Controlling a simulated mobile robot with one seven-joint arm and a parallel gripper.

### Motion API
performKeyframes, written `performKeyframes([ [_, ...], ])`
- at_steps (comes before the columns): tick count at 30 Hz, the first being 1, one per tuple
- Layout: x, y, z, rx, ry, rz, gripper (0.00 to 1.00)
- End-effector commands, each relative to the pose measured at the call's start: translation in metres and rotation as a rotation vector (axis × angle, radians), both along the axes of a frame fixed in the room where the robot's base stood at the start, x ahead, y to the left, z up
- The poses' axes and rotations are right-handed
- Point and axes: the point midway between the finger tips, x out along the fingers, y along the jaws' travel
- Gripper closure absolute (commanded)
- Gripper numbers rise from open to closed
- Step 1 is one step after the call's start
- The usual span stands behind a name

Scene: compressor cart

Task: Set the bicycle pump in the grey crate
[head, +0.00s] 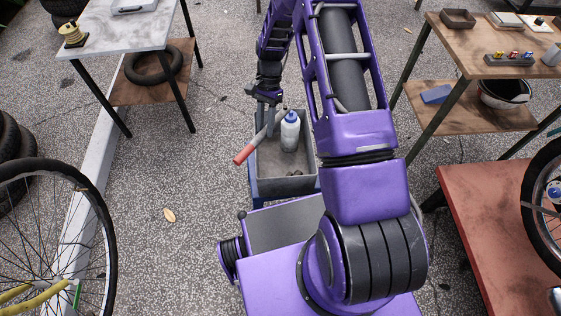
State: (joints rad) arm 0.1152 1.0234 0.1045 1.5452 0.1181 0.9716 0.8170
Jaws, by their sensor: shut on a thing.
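The bicycle pump (246,152) is a thin grey tube with a red end. It is tilted, with the red end down to the left, outside the crate's left wall in the picture. My gripper (268,103) is shut on its upper part, and the fingers hide some of it. The grey crate (285,187) stands in front of my base, and the pump crosses over its left side. I cannot tell how high above the rim the pump is. A white bottle with a blue cap (290,132) stands upright inside the crate.
The crate sits on a blue cart (258,190). A marble-topped table (120,32) stands at back left, a wooden table (490,60) at back right. A bicycle wheel (50,235) is at front left, a red bench (485,225) at right. Open paving lies left of the crate.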

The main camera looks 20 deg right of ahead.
Motion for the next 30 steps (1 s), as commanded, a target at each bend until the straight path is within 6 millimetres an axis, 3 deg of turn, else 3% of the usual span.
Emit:
performKeyframes([
  [6, 0.027, 0.028, -0.045, -0.003, 0.009, -0.75, 1.0],
  [15, 0.047, 0.021, -0.077, -0.003, 0.027, -1.668, 1.0],
  [21, 0.046, 0.008, -0.088, 0.002, 0.037, -2.071, 1.0],
  [30, 0.04, -0.006, -0.095, 0.006, 0.029, -2.396, 1.0],
])
